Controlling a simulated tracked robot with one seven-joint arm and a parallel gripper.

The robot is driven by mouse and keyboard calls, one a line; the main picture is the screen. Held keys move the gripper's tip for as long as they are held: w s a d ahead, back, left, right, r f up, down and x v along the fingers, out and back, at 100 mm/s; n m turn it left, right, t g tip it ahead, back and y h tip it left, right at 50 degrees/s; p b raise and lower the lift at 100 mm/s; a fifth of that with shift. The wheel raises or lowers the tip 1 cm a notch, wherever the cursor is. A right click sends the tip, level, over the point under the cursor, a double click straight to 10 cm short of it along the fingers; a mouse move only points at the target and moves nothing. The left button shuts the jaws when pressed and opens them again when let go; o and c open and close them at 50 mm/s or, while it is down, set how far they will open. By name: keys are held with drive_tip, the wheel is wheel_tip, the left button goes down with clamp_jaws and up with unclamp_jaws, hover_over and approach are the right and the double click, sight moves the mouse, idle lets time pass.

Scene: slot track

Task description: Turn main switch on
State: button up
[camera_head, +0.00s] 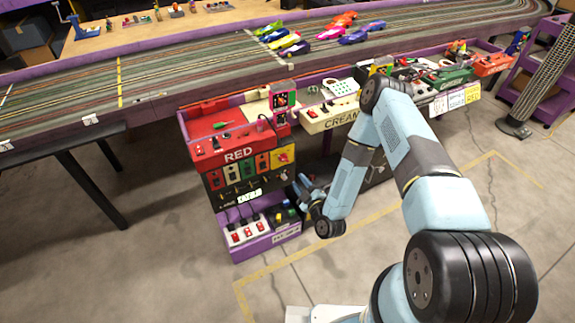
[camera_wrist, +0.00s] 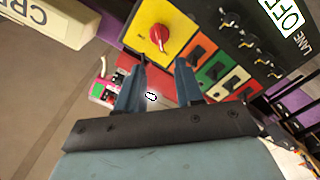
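The main switch looks to be a red rotary knob (camera_wrist: 158,38) on a square yellow plate (camera_wrist: 176,20), upper middle in the wrist view. In the head view the yellow plate (camera_head: 283,157) sits at the right end of the red unit's front panel. My gripper (camera_wrist: 162,63) is open and empty. Its two fingers point toward the knob, with the tips just below it in the wrist view. I see no contact, but the exact gap cannot be told. In the head view my gripper (camera_head: 308,190) is low, right of the panel, and partly hidden by my wrist.
The cream unit (camera_head: 330,118) stands to the right. A purple base (camera_head: 262,241) with a white power strip (camera_head: 246,230) is below. The floor in front is clear.

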sight(285, 161)
drive_tip(key=x, duration=1.1)
drive_tip(key=shift+w+a, duration=0.15)
clamp_jaws()
